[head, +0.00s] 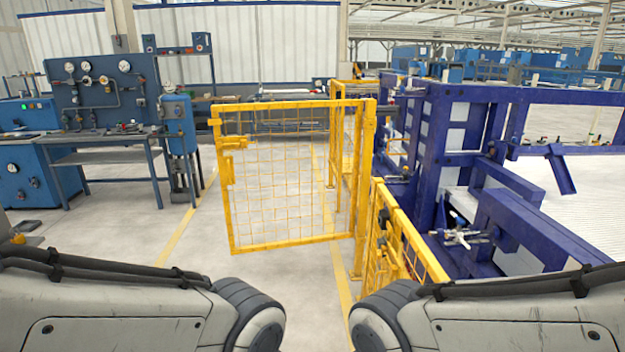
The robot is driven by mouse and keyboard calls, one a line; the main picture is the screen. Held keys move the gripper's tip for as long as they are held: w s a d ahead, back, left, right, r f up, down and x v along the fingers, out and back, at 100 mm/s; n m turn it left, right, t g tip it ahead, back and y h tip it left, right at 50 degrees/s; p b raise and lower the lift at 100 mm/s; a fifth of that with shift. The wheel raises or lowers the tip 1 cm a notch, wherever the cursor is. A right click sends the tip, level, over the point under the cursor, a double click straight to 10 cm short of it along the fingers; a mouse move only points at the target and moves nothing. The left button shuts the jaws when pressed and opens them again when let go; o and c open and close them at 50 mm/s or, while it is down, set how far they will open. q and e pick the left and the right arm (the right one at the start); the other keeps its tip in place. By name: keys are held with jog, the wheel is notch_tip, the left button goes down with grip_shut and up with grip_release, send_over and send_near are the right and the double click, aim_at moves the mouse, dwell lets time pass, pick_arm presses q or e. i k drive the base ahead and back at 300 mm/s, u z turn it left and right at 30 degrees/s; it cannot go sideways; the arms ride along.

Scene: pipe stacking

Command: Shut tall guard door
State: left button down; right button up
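The tall yellow guard door (290,243) is a mesh panel in the middle of the head view. It stands open, swung out to the left from a yellow post (364,190) at its right edge. A yellow latch or handle (233,143) is on its free left side, near the top. Both my arms show at the bottom of the view, left and right, well short of the door. Neither gripper is in view.
A lower yellow mesh fence (415,245) runs from the post toward me on the right. Behind it stands a large blue machine frame (430,150). A blue gauge panel and bench (100,140) stand at left. The floor (150,240) left of the door is clear.

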aim_at(225, 163)
jog(key=i, duration=1.65)
jog(key=u, duration=0.8)
jog(key=i, duration=0.85)
jog(key=z, duration=0.05)
